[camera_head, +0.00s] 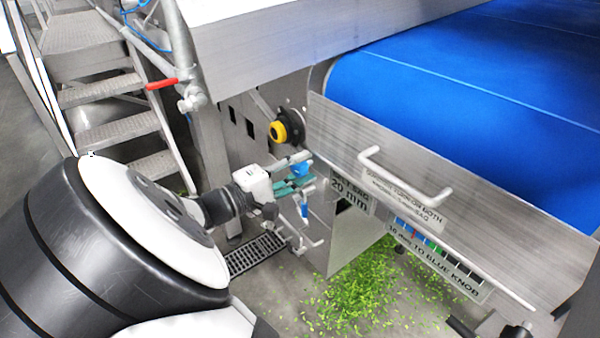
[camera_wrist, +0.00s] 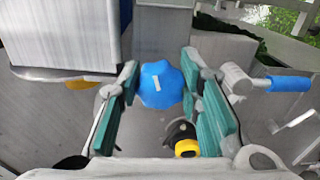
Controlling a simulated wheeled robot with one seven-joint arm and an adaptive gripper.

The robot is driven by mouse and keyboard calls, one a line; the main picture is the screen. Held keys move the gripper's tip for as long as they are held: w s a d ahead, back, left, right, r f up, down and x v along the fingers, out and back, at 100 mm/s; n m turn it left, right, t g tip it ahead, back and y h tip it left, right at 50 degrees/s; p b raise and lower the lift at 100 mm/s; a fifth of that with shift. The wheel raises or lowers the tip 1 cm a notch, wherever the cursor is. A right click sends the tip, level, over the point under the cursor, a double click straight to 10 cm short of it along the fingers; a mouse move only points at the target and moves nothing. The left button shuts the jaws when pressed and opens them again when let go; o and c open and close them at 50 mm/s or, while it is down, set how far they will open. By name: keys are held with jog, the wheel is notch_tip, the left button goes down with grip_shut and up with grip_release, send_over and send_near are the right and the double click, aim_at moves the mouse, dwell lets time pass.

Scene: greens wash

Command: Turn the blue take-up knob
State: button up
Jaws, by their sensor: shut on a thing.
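The blue take-up knob (camera_wrist: 161,84) is lobed, with a pale mark on its face. In the wrist view it sits between the teal-padded fingers of my gripper (camera_wrist: 160,88), which are shut on it. In the head view the blue knob (camera_head: 301,169) shows partly, behind the teal fingers of my gripper (camera_head: 296,180), at the machine's side plate below the belt. The fingers hide part of it there.
A blue-gripped handle (camera_wrist: 288,84) is close beside the right finger. A yellow-and-black knob (camera_head: 279,131) is above my gripper. A bar handle (camera_head: 405,180) juts from the side panel. Shredded greens (camera_head: 360,295) lie on the floor; metal steps (camera_head: 110,110) stand left.

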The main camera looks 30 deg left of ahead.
jog(key=shift+f+m+b, duration=0.15)
jog(key=shift+m+b, duration=0.75)
jog(key=shift+m, duration=0.6)
jog(key=o, duration=1.2)
jog(key=shift+c, duration=0.2)
